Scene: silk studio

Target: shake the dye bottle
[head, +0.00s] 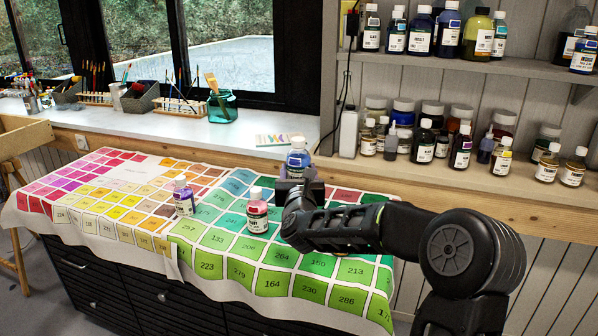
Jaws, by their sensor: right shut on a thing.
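My right gripper (297,182) is over the colour-chart cloth, right of the table's middle. It is shut on a blue dye bottle (298,158) with a pale cap. The bottle looks upright, and its lower part is hidden by the gripper. Whether its base touches the cloth cannot be told. A red dye bottle (257,212) stands on the green squares, left of and nearer than the gripper. A purple dye bottle (184,198) stands further left. My left gripper is not in view.
The numbered colour-chart cloth (118,216) covers the table. Shelves (480,180) with several bottles rise at the right. A white window ledge (170,122) behind holds brushes, trays and a teal jar (222,108). The cloth's left part is free of bottles.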

